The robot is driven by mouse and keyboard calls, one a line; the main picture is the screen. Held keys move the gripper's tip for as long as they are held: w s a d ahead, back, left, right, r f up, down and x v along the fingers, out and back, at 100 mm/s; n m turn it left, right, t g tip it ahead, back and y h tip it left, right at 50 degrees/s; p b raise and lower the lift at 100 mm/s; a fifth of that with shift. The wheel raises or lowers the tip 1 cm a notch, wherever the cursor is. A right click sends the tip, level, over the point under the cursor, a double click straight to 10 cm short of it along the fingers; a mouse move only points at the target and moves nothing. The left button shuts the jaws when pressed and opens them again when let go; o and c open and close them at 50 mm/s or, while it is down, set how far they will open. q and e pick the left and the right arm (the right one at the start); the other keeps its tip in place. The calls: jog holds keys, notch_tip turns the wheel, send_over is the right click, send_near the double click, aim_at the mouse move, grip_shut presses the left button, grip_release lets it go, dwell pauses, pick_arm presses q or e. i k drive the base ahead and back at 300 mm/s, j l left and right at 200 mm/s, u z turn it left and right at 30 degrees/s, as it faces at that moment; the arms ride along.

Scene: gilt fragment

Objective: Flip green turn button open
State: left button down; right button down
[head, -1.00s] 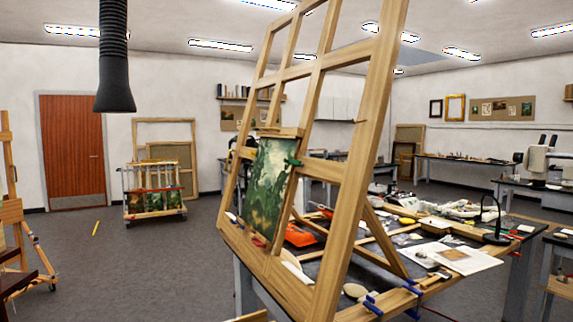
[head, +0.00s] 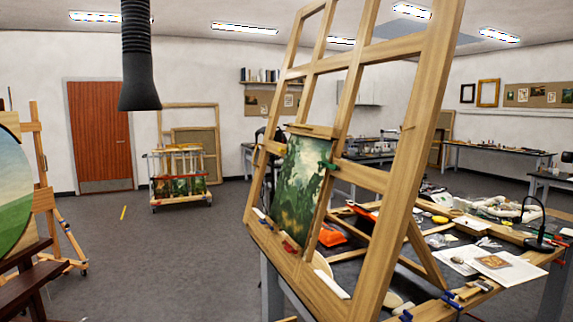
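A green turn button (head: 328,166) shows as a small green piece at the right edge of a green landscape painting (head: 298,190). The painting rests on a large wooden frame or easel (head: 400,150) standing at the worktable. The button is too small to tell which way it is turned. A small red piece (head: 291,246) sits at the painting's lower edge. Neither of my grippers is in view.
A cluttered worktable (head: 440,262) stands behind and right of the wooden frame. An easel with a round painting (head: 12,190) is at the left edge. A black hose (head: 138,60) hangs from above. A wheeled rack (head: 180,180) stands far back. Grey floor (head: 160,260) is open at centre left.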

aim_at(327, 165)
jog(key=i+l+u, duration=0.1)
jog(key=i+u, duration=0.3)
jog(key=i+l+u, duration=0.2)
jog(key=i+u, duration=0.15)
jog(key=i+l+u, duration=0.2)
jog(key=l, duration=0.15)
jog(key=l+u, duration=0.2)
jog(key=i+l+u, duration=0.2)
jog(key=l, duration=0.3)
jog(key=k, duration=0.1)
